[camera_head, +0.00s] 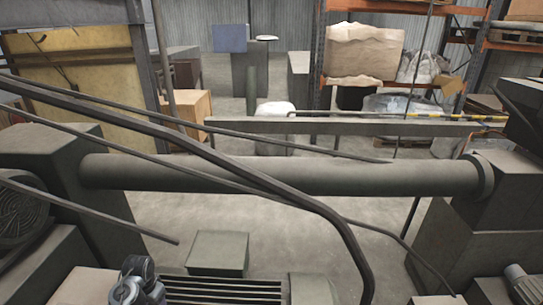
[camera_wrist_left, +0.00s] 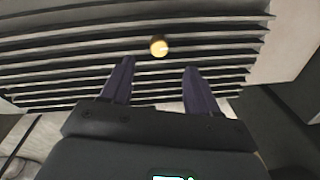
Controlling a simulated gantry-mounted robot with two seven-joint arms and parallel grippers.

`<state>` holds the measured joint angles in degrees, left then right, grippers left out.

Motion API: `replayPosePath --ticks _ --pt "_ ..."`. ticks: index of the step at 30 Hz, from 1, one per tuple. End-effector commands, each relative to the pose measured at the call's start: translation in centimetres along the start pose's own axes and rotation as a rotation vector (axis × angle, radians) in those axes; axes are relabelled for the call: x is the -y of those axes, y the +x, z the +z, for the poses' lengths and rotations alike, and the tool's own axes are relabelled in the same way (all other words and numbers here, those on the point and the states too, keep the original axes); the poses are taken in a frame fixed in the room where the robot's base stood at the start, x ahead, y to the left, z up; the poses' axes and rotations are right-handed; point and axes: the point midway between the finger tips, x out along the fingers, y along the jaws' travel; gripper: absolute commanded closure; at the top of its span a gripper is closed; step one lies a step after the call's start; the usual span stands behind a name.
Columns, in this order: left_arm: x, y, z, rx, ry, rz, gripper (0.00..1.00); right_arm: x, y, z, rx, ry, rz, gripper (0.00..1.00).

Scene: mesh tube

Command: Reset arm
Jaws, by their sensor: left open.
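My left gripper (camera_wrist_left: 160,67) shows in the left wrist view with its two dark fingers apart and nothing between them. It faces a dark slatted grille (camera_wrist_left: 60,62). A small round yellowish thing (camera_wrist_left: 158,46) shows just beyond the fingertips, against the slats; I cannot tell whether it lies on the grille. In the head view, grey jointed parts, likely of my arms, show at the bottom left and the bottom right corner. Neither gripper's fingers can be made out there.
A thick grey horizontal tube (camera_head: 280,174) spans the head view between bulky machine blocks. Bent dark rods (camera_head: 300,197) cross in front of it. A slatted grille (camera_head: 222,291) and a box-shaped block (camera_head: 217,252) lie below. Open floor (camera_head: 330,222) shows behind them.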

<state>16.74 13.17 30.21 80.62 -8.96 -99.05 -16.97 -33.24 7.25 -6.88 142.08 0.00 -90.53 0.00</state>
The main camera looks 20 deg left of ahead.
Motion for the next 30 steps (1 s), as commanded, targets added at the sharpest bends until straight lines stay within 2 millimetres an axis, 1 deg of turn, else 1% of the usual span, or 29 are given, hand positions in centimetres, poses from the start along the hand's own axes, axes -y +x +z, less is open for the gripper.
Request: replayPosePath --ticks 1,2,5,8,9,11,12,15,18,23,24,25,30 --pt "-0.9 0.2 1.0 -0.005 0.02 -0.036 0.4 0.0 0.0 0.0 0.0 0.0 0.0 0.57" --pt "-1.6 0.3 1.5 -0.013 0.031 -0.057 0.4 0.0 0.0 0.0 0.0 0.001 0.0 0.57" --pt "-5.1 0.2 3.8 -0.05 0.085 -0.121 0.4 0.1 0.0 0.0 0.0 0.002 -0.002 0.57" --pt "-10.1 -0.2 7.0 -0.107 0.152 -0.149 0.4 0.1 0.0 0.0 -0.001 0.003 -0.003 0.57" --pt "-12.4 -0.6 8.4 -0.131 0.179 -0.146 0.4 0.1 0.0 -0.1 -0.001 0.004 -0.004 0.57" --pt "-15.6 -1.3 10.6 -0.168 0.211 -0.13 0.4 0.1 0.0 -0.1 -0.002 0.005 -0.005 0.57" --pt "-17.5 -1.9 11.9 -0.188 0.227 -0.114 0.4 0.2 0.0 -0.1 -0.002 0.006 -0.005 0.57" --pt "-21.5 -3.4 15.1 -0.232 0.255 -0.064 0.4 0.2 0.0 0.0 -0.001 0.007 -0.006 0.57" --pt "-24.7 -5.1 17.9 -0.265 0.272 -0.008 0.4 0.2 0.0 0.0 -0.001 0.008 -0.006 0.57" --pt "-28.8 -8.2 22.0 -0.308 0.277 0.093 0.4 0.2 0.0 -0.1 -0.002 0.008 -0.007 0.57" --pt "-29.0 -9.8 22.3 -0.314 0.273 0.103 0.4 0.2 -1.1 -0.4 0.0 0.008 -0.007 0.57" --pt "-28.8 -10.8 22.0 -0.313 0.272 0.098 0.4 0.1 -2.0 -0.7 0.003 0.008 -0.007 0.57" --pt "-28.4 -14.2 21.9 -0.312 0.274 0.095 0.4 0.0 -5.7 -1.8 -0.001 0.008 -0.007 0.57"
